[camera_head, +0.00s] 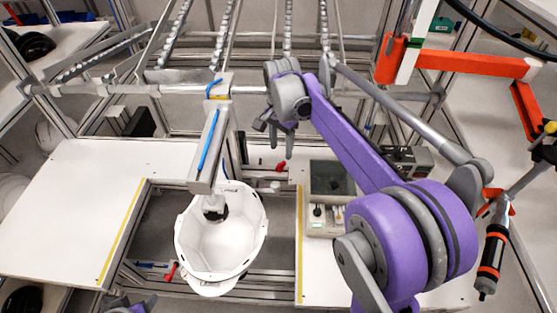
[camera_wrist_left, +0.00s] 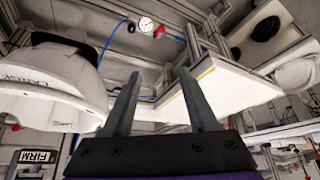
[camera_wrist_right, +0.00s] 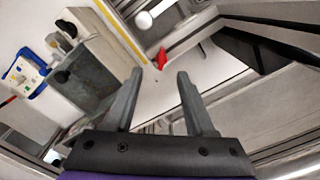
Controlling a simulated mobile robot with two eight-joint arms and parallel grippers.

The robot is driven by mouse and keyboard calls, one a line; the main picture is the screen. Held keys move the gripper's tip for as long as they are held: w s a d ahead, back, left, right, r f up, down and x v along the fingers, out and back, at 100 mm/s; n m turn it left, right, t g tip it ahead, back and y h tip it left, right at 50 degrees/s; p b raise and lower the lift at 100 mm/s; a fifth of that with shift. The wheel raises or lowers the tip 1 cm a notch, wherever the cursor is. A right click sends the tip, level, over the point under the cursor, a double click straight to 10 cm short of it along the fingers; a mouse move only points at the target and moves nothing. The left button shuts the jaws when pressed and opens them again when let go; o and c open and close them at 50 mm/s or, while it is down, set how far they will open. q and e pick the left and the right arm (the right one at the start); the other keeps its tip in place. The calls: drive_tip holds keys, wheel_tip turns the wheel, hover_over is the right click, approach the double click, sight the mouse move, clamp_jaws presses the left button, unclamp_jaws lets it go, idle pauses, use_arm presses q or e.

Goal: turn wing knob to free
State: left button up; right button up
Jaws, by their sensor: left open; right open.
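A small red part that looks like a wing knob (camera_head: 281,167) sits on the frame right of the white helmet shell (camera_head: 245,215). My right gripper (camera_head: 281,143) hangs above it, pointing down, open and apart from it. In the right wrist view the red part (camera_wrist_right: 161,58) appears beyond the open, empty fingers (camera_wrist_right: 160,76). A second red knob (camera_head: 171,271) is low left of the shell; a red part also shows in the left wrist view (camera_wrist_left: 159,31) beside a gauge. My left gripper (camera_wrist_left: 161,74) is open and empty; only a bit shows at the head view's bottom edge.
A metal post with a blue line (camera_head: 207,150) stands over the shell. White tables (camera_head: 75,210) flank the opening. A grey box with controls (camera_head: 328,180) stands right of the red part. An orange arm (camera_head: 470,63) and hanging tool (camera_head: 490,262) are at right.

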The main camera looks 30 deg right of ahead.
sight(281, 164)
wheel_tip(281, 164, down, 7)
drive_tip(key=shift+w+r, duration=0.1)
drive_tip(key=shift+w, duration=0.05)
clamp_jaws()
idle(0.4)
